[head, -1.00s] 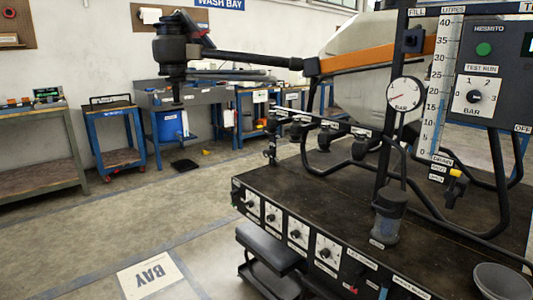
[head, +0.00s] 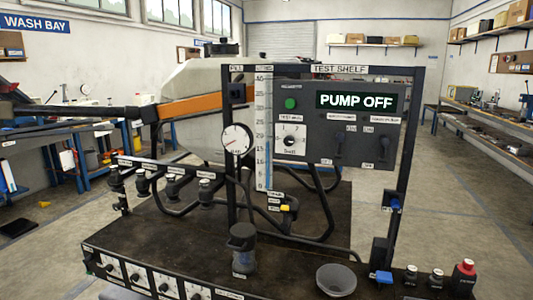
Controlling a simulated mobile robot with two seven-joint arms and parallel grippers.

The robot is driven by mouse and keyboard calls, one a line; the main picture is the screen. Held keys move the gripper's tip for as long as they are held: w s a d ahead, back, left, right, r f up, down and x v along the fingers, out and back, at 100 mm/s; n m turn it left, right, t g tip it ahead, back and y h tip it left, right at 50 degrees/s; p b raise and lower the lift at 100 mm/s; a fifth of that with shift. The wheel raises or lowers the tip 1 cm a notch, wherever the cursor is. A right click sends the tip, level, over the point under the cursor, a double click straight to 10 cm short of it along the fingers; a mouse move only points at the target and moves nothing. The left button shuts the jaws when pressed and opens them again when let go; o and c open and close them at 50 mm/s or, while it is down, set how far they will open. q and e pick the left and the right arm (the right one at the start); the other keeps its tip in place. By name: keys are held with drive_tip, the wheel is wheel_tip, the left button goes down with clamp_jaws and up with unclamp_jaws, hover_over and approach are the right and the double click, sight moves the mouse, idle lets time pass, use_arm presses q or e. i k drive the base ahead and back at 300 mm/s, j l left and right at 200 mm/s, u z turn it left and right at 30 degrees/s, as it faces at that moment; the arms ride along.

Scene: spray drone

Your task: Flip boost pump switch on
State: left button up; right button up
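A dark control panel (head: 360,100) hangs in the black frame labelled TEST SHELF. Its display (head: 356,100) reads PUMP OFF. Below the display are two dark switches, a left one (head: 339,147) and a right one (head: 384,147), each under a small white label. I cannot read for certain which label names the boost pump, nor make out the lever positions. A green button (head: 291,103) and a white TEST RUN dial (head: 290,140) are on the panel's left part. Neither of my grippers is in view.
A dark bench (head: 190,225) stands below the panel. On it are a grey bowl (head: 336,280), a grey-black canister (head: 243,250) and black pipes. A round gauge (head: 237,139) is left of the panel. A red-topped knob (head: 465,275) is at the front right.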

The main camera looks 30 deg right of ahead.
sight(341, 135)
drive_tip(key=z, duration=1.4)
